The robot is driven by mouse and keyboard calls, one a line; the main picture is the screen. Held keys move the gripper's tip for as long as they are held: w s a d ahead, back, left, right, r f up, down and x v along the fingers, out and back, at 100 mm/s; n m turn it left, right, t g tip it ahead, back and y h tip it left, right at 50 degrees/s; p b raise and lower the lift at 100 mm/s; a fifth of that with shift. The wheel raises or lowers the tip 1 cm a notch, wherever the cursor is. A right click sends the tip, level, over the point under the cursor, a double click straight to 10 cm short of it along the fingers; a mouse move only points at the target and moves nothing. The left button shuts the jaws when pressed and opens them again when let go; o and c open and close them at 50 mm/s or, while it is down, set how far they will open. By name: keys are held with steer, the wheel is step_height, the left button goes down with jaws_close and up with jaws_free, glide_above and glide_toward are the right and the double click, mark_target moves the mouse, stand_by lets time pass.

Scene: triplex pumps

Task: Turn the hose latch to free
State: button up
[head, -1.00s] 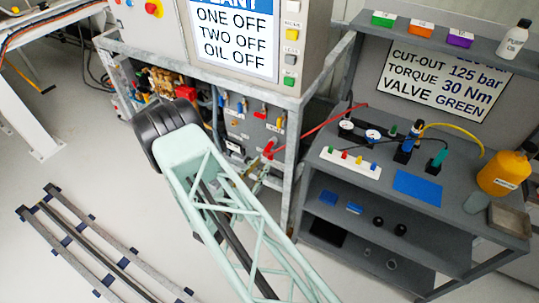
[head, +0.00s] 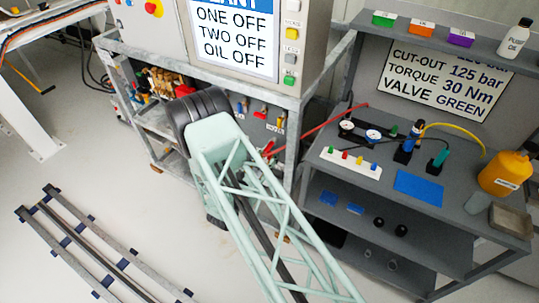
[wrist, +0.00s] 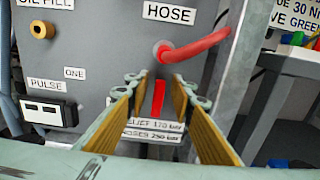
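In the wrist view, a red upright bar (wrist: 158,98), which looks like the hose latch, hangs on the grey panel (wrist: 90,70) below the HOSE label (wrist: 169,13). The red hose (wrist: 197,46) leaves the panel just above it and runs right. My gripper (wrist: 158,84) is open, with one yellow-padded finger on each side of the bar. Gaps show between the bar and both fingers. I cannot tell how deep the bar reaches between them. In the head view my arm hides the gripper and the latch, while the red hose (head: 335,124) shows.
Small plates reading 170 bar and 250 bar (wrist: 152,128) sit under the bar. A PULSE counter (wrist: 47,112) and a brass fitting (wrist: 41,30) are to the left. A frame post (wrist: 228,80) stands close on the right. The grey workbench (head: 450,215) is right of the pump frame.

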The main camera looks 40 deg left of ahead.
steer(key=shift+c, duration=0.4)
jaws_close()
steer(key=shift+n, duration=0.4)
steer(key=shift+a+n+b, duration=0.2)
steer(key=shift+n+b, duration=0.3)
steer(key=shift+n, duration=0.9)
steer(key=n, duration=0.4)
steer(key=shift+a+f+b, duration=0.15)
steer(key=shift+a+b, duration=0.05)
steer(key=shift+b, duration=0.15)
steer(key=shift+s+a+f+n, duration=0.1)
steer(key=shift+f+n, duration=0.05)
steer(key=shift+n, duration=1.6)
steer(key=shift+w+f+n, duration=0.1)
steer(key=shift+n, duration=1.6)
steer(key=shift+s+a+f+n, duration=0.1)
steer(key=shift+f+n, duration=0.05)
steer(key=shift+n, duration=1.6)
